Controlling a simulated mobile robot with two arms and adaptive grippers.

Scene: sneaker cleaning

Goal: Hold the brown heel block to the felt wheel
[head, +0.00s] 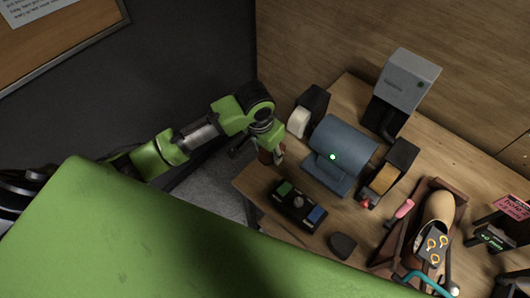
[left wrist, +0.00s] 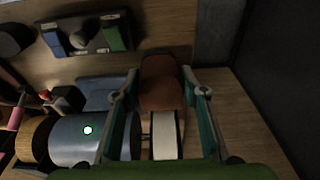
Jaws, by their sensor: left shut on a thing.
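The brown heel block (left wrist: 161,82) is between the two fingers of my left gripper (left wrist: 162,95) in the left wrist view. In the head view the block (head: 265,157) shows only in part below the gripper (head: 272,146). The white felt wheel (head: 299,121) is on the left end of the blue bench grinder (head: 341,148), just right of the gripper. In the left wrist view the felt wheel (left wrist: 166,136) lines up right below the block's edge; I cannot tell whether they touch. My right gripper is not in view.
A tan wheel (head: 384,179) is on the grinder's other end. A grey machine (head: 406,82) stands behind. A shoe (head: 437,219) sits in a brown holder at right.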

